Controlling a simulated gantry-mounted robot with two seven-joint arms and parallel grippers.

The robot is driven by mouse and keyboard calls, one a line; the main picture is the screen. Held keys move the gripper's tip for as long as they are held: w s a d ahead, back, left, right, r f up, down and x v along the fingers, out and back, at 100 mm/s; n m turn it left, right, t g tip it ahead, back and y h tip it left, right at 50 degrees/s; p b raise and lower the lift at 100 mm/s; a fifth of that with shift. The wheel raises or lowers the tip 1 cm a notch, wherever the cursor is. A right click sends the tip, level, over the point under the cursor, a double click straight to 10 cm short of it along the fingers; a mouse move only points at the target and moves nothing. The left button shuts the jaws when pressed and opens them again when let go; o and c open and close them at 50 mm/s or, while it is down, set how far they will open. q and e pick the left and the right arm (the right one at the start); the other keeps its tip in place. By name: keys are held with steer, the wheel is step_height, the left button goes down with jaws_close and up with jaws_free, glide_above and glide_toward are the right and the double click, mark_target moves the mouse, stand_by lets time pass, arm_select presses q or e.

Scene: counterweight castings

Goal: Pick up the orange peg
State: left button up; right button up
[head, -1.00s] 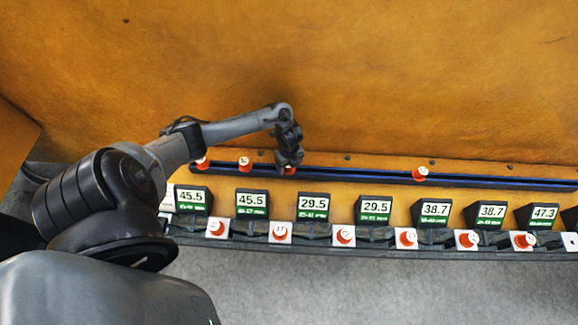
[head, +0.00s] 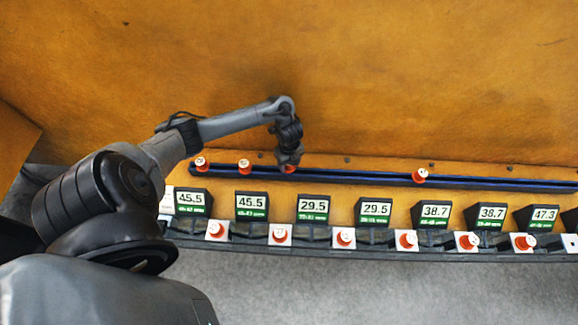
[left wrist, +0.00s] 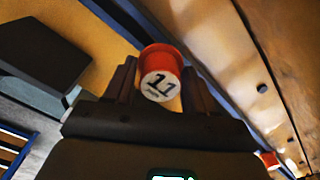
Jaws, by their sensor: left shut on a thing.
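I cannot tell whether the peg is clear of the rail. My right gripper is not in view.
The long dark rail (head: 350,176) holds other orange pegs, two to the left (head: 244,167) and one to the right (head: 420,176). In front stand several dark number displays (head: 313,208) and a row of orange pegs on white pads (head: 280,236). The orange-brown panel behind is bare.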

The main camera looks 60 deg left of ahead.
arm_select(q)
steer(key=w+d+r+p, duration=0.1)
steer(key=d+r+p, duration=0.2)
steer(key=d+r, duration=0.4)
steer(key=shift+d+r+p, duration=0.3)
steer(key=shift+d+p, duration=0.05)
steer(key=shift+d, duration=1.95)
